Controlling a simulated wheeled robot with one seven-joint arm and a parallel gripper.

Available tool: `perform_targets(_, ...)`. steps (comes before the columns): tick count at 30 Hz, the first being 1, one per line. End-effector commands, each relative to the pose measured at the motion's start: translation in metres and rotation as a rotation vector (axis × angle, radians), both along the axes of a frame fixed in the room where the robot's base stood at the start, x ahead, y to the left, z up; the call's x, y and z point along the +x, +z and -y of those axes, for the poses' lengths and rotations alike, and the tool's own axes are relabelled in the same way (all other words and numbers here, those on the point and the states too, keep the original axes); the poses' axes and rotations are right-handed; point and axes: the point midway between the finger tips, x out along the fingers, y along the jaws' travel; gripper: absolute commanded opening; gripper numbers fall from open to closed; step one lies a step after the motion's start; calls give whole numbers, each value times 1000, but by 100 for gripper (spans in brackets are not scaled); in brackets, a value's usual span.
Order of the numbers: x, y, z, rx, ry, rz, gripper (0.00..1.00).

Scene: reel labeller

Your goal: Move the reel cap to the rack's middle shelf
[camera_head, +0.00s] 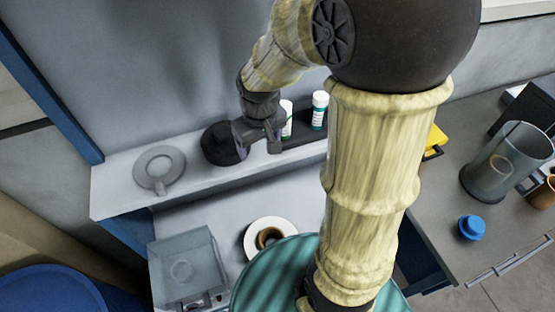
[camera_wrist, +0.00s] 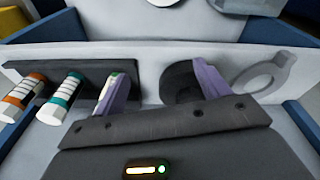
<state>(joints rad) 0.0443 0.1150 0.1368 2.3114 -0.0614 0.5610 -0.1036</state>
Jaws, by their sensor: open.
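A black round piece (camera_head: 220,145), which looks like the reel cap, rests on a pale grey shelf (camera_head: 110,196) between blue uprights. My gripper (camera_head: 257,134) is open just to its right in the head view. In the wrist view my gripper (camera_wrist: 160,86) has its two purple fingers spread. The black piece (camera_wrist: 178,82) lies beyond them, partly hidden by the right finger. I cannot tell whether that finger touches it. A flat grey ring with a tab (camera_head: 159,167) lies on the same shelf, apart from the gripper.
A black holder (camera_wrist: 85,75) with several labelled bottles stands close beside my gripper on the shelf. Below are a clear box (camera_head: 183,265) and a white reel (camera_head: 270,238). A side table holds a blue cap (camera_head: 471,228) and a clear jug (camera_head: 505,165).

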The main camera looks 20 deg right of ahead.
Motion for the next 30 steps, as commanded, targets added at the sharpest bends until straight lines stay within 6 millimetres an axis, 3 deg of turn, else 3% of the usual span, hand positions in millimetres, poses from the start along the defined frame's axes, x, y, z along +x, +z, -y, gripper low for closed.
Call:
perform_targets(3,-36,-12,16,27,-137,41,75)
perform_targets(7,-56,-18,24,47,-225,71,75)
perform_targets(17,-58,-20,26,50,-241,75,75)
perform_targets(25,-58,-54,26,50,-239,75,75)
perform_targets(30,-58,-57,26,50,-239,74,75)
